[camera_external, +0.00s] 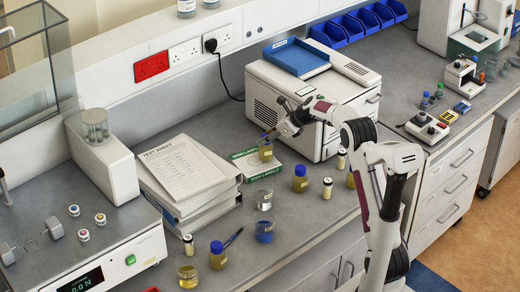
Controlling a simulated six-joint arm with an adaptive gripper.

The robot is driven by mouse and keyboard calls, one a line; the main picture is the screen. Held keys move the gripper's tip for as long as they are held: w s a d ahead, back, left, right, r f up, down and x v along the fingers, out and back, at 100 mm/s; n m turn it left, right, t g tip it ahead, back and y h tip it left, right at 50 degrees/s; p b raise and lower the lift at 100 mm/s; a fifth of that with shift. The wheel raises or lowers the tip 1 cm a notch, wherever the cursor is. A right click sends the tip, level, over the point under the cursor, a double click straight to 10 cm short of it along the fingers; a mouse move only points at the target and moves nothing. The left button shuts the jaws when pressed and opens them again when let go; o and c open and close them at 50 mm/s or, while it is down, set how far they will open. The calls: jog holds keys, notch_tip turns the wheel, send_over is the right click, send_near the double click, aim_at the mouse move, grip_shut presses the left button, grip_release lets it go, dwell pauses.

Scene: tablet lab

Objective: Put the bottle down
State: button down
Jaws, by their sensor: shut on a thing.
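My gripper (268,136) is at the end of the arm, above the middle of the bench in front of the white instrument. It is shut on a small bottle (265,154) with yellowish contents, held upright beneath the fingertips. The bottle shows in front of the green and white label box (254,166); whether it touches the box or the bench cannot be told. Similar blue-capped bottles with yellow contents stand on the bench, one to the right (300,180) and one at the front (217,257).
A clear beaker (263,198), a blue-topped container (264,232) and a yellow-filled beaker (188,273) stand in front. Small vials (327,187) stand nearby. Stacked binders (190,180) lie left, the white instrument (290,100) behind. Some bare bench (302,217) shows front right.

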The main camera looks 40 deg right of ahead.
jog(key=shift+f, duration=0.25)
jog(key=shift+f, duration=0.1)
jog(key=c, duration=1.7)
grip_release()
jog(key=shift+f, duration=0.1)
jog(key=shift+v, duration=0.85)
jog(key=v, duration=1)
jog(key=shift+s+d+r, duration=0.1)
jog(key=shift+r, duration=0.2)
